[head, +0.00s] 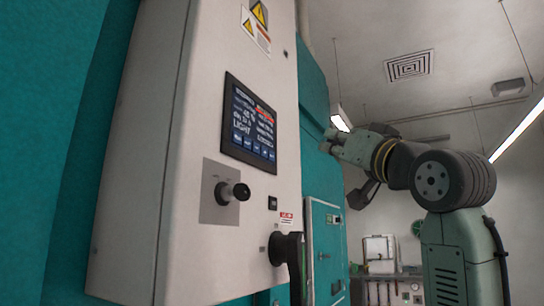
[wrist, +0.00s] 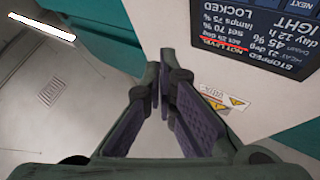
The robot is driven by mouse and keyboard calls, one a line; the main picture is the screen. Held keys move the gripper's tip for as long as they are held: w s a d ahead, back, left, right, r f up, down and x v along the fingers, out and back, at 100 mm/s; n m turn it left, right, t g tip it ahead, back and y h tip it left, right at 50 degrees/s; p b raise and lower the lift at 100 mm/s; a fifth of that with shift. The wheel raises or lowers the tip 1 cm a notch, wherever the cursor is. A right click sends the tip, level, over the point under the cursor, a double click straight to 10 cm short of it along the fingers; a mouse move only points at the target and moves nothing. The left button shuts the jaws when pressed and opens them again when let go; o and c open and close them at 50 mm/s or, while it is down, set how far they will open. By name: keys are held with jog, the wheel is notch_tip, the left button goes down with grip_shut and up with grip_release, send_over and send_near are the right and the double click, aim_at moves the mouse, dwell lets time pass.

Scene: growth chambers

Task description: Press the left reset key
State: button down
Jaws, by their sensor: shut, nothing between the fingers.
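A white control cabinet (head: 150,150) carries a dark touchscreen (head: 250,125) with a row of small blue keys (head: 252,146) along its bottom. The screen also shows upside down in the wrist view (wrist: 270,30), with "STOPPED", "NOT LEVEL" and "LOCKED" readable. I cannot make out which key is a reset key; the key labels are too small in the head view. My gripper (head: 332,142) is to the right of the cabinet, apart from it. In the wrist view its fingers (wrist: 163,62) are together with nothing between them.
Below the screen are a black knob (head: 232,192) on a grey plate, a small black switch (head: 272,203) and a black rotary handle (head: 287,250), which stick out. Warning labels (head: 256,25) are above the screen. A teal chamber door (head: 327,250) stands behind. Free air lies right of the cabinet.

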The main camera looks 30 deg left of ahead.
aim_at(271, 156)
jog(key=shift+a, duration=0.15)
jog(key=a, duration=0.8)
jog(key=shift+w+a, duration=0.15)
jog(key=shift+a, duration=0.1)
jog(key=shift+a, duration=0.15)
dwell(1.1)
jog(key=shift+a, duration=0.3)
jog(key=shift+a, duration=0.3)
dwell(0.6)
jog(key=shift+d, duration=0.75)
jog(key=shift+d, duration=0.1)
